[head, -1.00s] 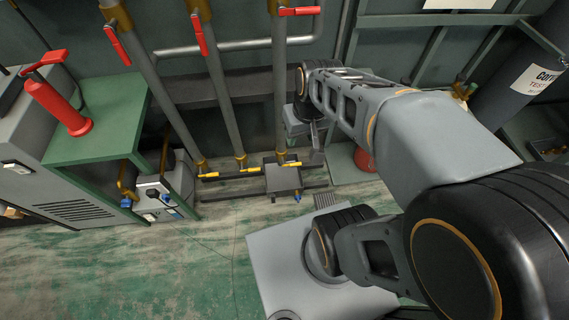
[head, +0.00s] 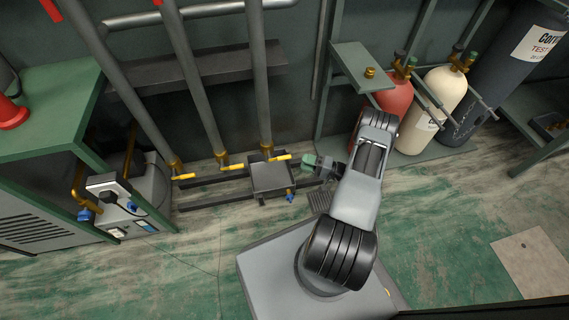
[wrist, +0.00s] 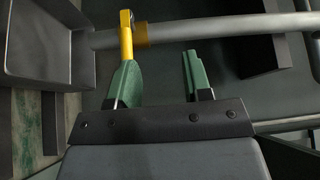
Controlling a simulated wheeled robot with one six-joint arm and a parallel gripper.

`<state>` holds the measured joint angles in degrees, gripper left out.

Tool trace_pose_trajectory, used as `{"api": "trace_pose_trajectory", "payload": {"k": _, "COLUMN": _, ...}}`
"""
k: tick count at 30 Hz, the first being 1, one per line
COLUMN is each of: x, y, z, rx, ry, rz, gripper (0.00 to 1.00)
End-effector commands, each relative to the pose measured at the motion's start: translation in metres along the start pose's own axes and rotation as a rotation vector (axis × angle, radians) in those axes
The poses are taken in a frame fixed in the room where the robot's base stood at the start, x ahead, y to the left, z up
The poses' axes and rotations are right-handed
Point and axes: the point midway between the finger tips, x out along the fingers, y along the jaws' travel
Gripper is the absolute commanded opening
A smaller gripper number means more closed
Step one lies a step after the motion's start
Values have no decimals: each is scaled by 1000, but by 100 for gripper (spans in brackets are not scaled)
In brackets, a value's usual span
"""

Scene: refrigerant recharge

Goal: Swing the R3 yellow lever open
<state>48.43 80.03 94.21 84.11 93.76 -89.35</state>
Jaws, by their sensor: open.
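Three yellow levers sit on brass valves at the feet of three grey pipes in the head view: left (head: 183,177), middle (head: 232,167) and right (head: 280,158). No label is readable; the right one is nearest my gripper. My gripper (head: 307,160) is open, just right of that lever's end and low by the floor. In the wrist view, a yellow lever (wrist: 126,38) stands across a grey pipe (wrist: 200,33), its end at the tip of my gripper's (wrist: 159,62) left green finger. Contact is unclear. The gap between the fingers looks empty.
A dark box (head: 271,175) with a blue-handled valve (head: 290,198) stands below the right lever. Red (head: 392,101) and cream (head: 428,112) cylinders stand to the right. A green bench (head: 60,100) is on the left.

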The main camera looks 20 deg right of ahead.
Motion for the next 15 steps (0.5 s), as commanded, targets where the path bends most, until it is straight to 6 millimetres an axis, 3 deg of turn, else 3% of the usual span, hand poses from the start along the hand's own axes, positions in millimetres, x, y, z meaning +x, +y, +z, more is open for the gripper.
{"api": "trace_pose_trajectory", "payload": {"k": 1, "x": -9, "y": 23, "z": 2, "rx": -9, "ry": 60, "rz": -18, "gripper": 45}}
{"api": "trace_pose_trajectory", "payload": {"k": 6, "x": -28, "y": 58, "z": 5, "rx": -55, "ry": 197, "rz": -48, "gripper": 45}}
{"api": "trace_pose_trajectory", "payload": {"k": 11, "x": -25, "y": 68, "z": 5, "rx": -74, "ry": 242, "rz": -56, "gripper": 45}}
{"api": "trace_pose_trajectory", "payload": {"k": 15, "x": -5, "y": 68, "z": 1, "rx": -76, "ry": 244, "rz": -57, "gripper": 45}}
